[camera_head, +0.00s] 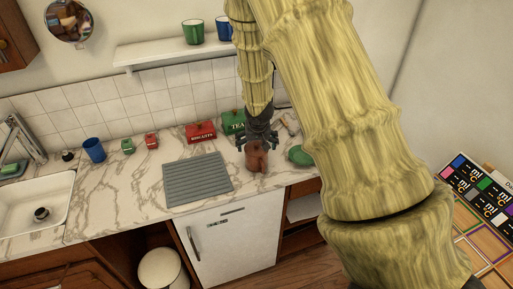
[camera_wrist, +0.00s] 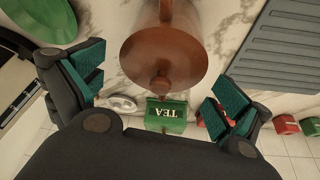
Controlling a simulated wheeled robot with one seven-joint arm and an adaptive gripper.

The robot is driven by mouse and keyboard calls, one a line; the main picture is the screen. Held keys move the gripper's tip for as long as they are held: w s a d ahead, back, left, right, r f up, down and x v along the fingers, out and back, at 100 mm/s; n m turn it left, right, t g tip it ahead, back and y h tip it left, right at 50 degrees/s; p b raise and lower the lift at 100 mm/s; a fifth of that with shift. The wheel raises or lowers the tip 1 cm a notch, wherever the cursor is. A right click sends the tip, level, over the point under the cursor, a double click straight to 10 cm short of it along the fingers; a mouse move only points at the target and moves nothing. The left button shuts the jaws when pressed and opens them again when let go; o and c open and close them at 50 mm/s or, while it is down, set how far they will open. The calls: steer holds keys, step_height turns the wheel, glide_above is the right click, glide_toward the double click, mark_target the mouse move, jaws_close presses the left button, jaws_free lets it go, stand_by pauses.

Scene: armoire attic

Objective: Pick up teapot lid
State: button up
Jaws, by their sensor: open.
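A brown teapot (camera_head: 256,161) stands on the marble counter, directly below my gripper (camera_head: 258,139). In the wrist view the brown teapot (camera_wrist: 165,45) shows from above as a rounded brown shape. The teapot lid with its small round knob (camera_wrist: 160,86) appears on its near side; where lid and body meet is hard to tell. My gripper (camera_wrist: 158,82) is open, with one teal-padded finger on each side of the knob. Nothing is held, and I see gaps between the pads and the knob. In the head view my gripper partly hides the teapot's top.
A green TEA tin (camera_head: 233,122) and a red BISCUITS tin (camera_head: 201,132) stand behind. A grey ribbed mat (camera_head: 198,178) lies left of the teapot, and a green rounded object (camera_head: 299,156) lies right. A shelf (camera_head: 170,50) with cups hangs above. Bare counter (camera_head: 110,190) lies left of the mat.

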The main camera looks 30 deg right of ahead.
steer(key=shift+c, duration=0.4)
steer(key=c, duration=0.9)
steer(key=shift+r, duration=0.15)
